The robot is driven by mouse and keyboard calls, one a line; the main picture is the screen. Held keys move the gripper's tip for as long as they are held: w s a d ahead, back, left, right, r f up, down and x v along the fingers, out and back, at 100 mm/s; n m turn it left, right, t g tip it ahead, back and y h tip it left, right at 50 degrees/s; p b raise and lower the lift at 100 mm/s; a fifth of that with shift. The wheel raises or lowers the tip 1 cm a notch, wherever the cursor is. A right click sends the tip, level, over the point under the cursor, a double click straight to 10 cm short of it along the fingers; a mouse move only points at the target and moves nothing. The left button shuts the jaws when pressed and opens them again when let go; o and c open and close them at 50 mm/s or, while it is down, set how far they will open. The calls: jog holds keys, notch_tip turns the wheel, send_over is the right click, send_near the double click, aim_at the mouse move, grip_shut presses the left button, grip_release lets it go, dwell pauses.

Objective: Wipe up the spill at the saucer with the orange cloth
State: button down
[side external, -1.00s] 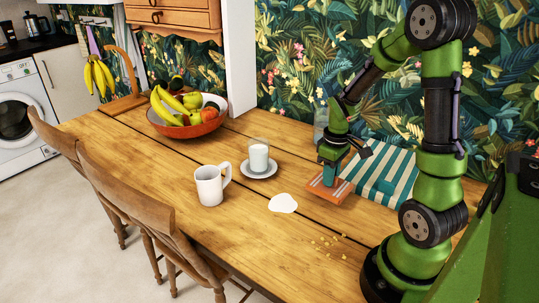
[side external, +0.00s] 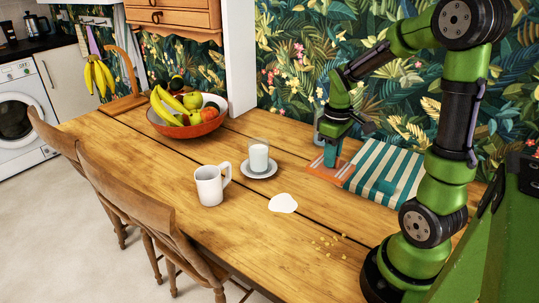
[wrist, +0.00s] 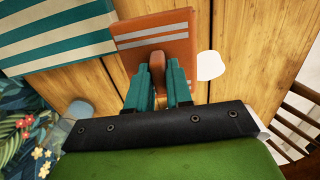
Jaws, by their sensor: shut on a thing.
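The orange cloth (side external: 314,165) with pale grey stripes is pinched in my gripper (side external: 327,167), left of the striped towel. In the wrist view my gripper (wrist: 159,76) is shut on a raised fold of the cloth (wrist: 130,48), and the rest spreads out flat beyond the fingers. I cannot tell for sure whether the cloth is clear of the table. The white spill (side external: 283,203) lies on the wood in front of the saucer (side external: 259,175), apart from the cloth; it also shows in the wrist view (wrist: 210,66). A glass of milk (side external: 259,157) stands on the saucer.
A white mug (side external: 209,187) stands left of the spill. Crumbs (side external: 327,246) lie near my base. A teal-striped towel (side external: 388,180) is right of the cloth. A clear glass vessel (side external: 319,130) stands behind my gripper. A fruit bowl (side external: 188,125) is further left. Wood between cloth and spill is clear.

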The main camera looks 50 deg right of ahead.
jog(key=w+a+f+n, duration=0.2)
jog(key=w+a+n, duration=0.7)
jog(key=a, duration=0.4)
jog(key=shift+s+d+f, duration=0.1)
jog(key=shift+d+f, duration=0.05)
jog(key=shift+f, duration=1.45)
jog(key=shift+s+d+f, duration=0.1)
jog(key=shift+d+f, duration=0.05)
jog(key=shift+f, duration=2)
jog(key=d, duration=0.5)
jog(key=shift+w+f, duration=0.1)
jog(key=shift+d, duration=0.85)
jog(key=a, duration=0.6)
jog(key=shift+d, duration=3.05)
jog(key=a, duration=0.7)
notch_tip(320, 180, up, 8)
jog(key=shift+d+f, duration=0.1)
